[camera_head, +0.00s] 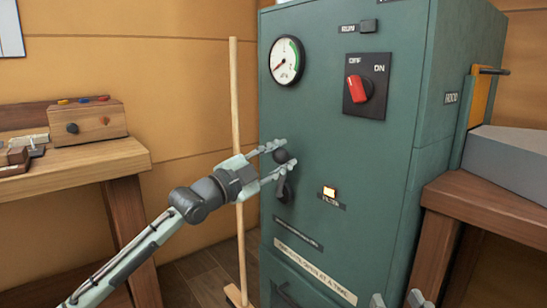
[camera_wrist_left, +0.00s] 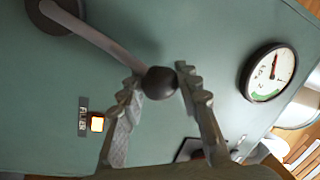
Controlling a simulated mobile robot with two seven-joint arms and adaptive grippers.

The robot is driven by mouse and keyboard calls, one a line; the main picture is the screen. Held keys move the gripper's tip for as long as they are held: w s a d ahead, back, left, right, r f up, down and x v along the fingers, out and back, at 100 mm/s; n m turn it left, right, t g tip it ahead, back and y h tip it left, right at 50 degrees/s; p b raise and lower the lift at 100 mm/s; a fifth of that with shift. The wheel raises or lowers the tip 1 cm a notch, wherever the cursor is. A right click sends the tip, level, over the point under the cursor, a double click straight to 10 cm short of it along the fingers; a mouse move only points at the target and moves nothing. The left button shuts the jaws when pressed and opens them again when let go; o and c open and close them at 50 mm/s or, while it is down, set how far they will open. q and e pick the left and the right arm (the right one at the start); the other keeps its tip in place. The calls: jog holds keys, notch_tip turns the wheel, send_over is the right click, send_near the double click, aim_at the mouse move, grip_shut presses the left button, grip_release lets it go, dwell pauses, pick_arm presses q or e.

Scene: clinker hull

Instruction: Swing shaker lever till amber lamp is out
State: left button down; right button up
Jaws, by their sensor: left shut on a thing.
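The shaker lever (camera_head: 284,182) is on the front of the green cabinet and points up from its pivot, with a dark ball knob (camera_head: 281,156) at its end. My left gripper (camera_head: 276,160) is shut on this knob, one finger on each side. The wrist view shows the knob (camera_wrist_left: 159,83) between the fingertips and the grey lever arm (camera_wrist_left: 100,40) running to its round hub. The amber lamp (camera_head: 329,191) is lit, to the right of the lever; it also glows in the wrist view (camera_wrist_left: 97,123). My right gripper (camera_head: 398,300) shows only its fingertips, apart and empty, at the bottom edge.
A dial gauge (camera_head: 286,60) and a red OFF/ON switch (camera_head: 359,88) sit higher on the cabinet (camera_head: 400,160). A wooden pole (camera_head: 236,120) stands left of the cabinet, behind my left arm. Wooden benches stand at left (camera_head: 90,165) and right (camera_head: 480,215).

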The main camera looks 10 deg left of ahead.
pick_arm(q)
jog(key=shift+s+d+f+m, duration=0.3)
jog(key=shift+s+d+m, duration=0.05)
jog(key=shift+m, duration=0.35)
jog(key=shift+s+d+f+m+h, duration=0.35)
jog(key=shift+d+m, duration=0.1)
jog(key=shift+m, duration=0.25)
pick_arm(e)
jog(key=shift+s+a+r+t+y, duration=0.15)
jog(key=shift+s+r+t, duration=0.1)
jog(key=shift+r, duration=0.25)
jog(key=shift+s+a+r+t+y, duration=0.15)
jog(key=shift+r+t, duration=0.1)
jog(key=shift+r, duration=0.2)
pick_arm(q)
jog(key=c, duration=1.1)
grip_release()
jog(key=shift+s+d, duration=0.1)
jog(key=v, duration=1.2)
